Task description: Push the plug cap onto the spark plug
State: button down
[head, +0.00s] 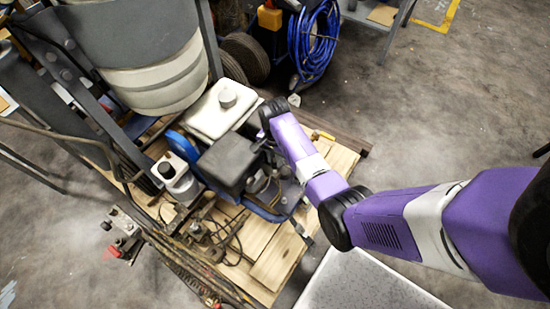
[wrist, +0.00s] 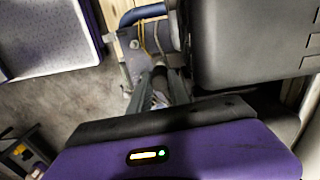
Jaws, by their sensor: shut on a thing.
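My purple arm reaches over the engine of the line striper, and my gripper (wrist: 172,88) works low beside a large dark engine cover (wrist: 245,45). In the wrist view its dark fingers are shut on a small dark piece, which I take to be the plug cap (wrist: 159,78). The fingers and shadow hide most of the cap. I cannot make out the spark plug, and I cannot tell whether the cap touches it. In the head view my wrist hides the gripper, and the dark cover (head: 228,161) stands just left of it.
A white fuel tank (head: 222,108) stands behind the cover. The engine sits on a wooden pallet (head: 280,262) with hoses and metal parts around it. A pale speckled tabletop (head: 365,285) is at the bottom right. A blue hose coil (head: 313,45) hangs at the back. Open floor lies right.

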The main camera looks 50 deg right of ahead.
jog(key=shift+f+b, duration=0.85)
jog(key=shift+f, duration=0.5)
dwell(0.8)
jog(key=shift+s+f, duration=0.15)
dwell(0.9)
jog(key=shift+r+p, duration=0.4)
jog(key=shift+p, duration=0.25)
jog(key=shift+w, duration=0.2)
dwell(0.6)
jog(key=shift+p, duration=0.4)
dwell(0.7)
jog(key=shift+f, duration=0.3)
dwell(1.0)
jog(key=shift+r, duration=0.35)
dwell(0.6)
